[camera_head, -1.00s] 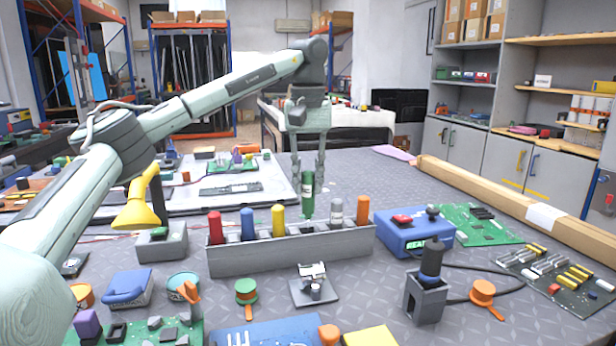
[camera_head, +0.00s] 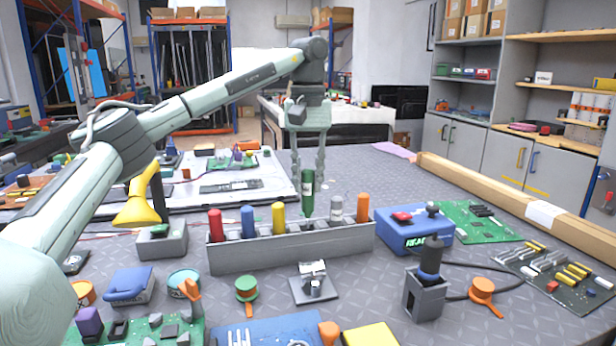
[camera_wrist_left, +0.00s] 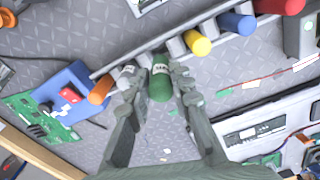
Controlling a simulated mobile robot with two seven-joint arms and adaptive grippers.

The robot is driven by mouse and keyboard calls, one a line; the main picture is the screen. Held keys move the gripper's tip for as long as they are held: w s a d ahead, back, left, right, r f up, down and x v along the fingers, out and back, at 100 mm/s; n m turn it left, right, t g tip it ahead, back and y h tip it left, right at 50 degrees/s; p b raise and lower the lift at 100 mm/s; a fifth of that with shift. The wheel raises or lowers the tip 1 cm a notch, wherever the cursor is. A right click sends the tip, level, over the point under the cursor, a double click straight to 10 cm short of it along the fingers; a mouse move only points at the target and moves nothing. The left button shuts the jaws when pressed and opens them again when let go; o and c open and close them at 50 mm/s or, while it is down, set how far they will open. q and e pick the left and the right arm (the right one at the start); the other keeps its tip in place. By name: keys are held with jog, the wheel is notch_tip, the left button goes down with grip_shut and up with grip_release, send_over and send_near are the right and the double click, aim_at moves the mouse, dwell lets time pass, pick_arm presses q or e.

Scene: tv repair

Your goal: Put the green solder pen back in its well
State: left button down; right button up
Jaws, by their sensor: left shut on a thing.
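The green solder pen (camera_head: 308,190) is upright between the fingers of my left gripper (camera_head: 308,178), which is shut on it. In the left wrist view the pen (camera_wrist_left: 160,82) sits between both fingertips, beside the rack. The long grey rack (camera_head: 290,253) holds a red (camera_head: 215,226), a blue (camera_head: 247,222), a yellow (camera_head: 278,219), a grey (camera_head: 336,208) and an orange pen (camera_head: 363,207). The green pen's lower end is at the rack's gap between yellow and grey. I cannot tell whether its tip is inside the well. My right gripper is not in view.
A blue soldering station (camera_head: 405,240) stands right of the rack, with a grey iron holder (camera_head: 425,297) in front. A small grey stand (camera_head: 313,287) lies before the rack. A yellow lamp (camera_head: 136,210) is on the left. The tabletop behind the rack is mostly clear.

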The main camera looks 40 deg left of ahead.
aim_at(308, 212)
pick_arm(q)
jog(key=shift+f+b, duration=0.85)
jog(key=shift+f, duration=2.35)
jog(key=c, duration=1.3)
grip_release()
notch_tip(308, 212, up, 12)
jog(key=shift+r, duration=0.1)
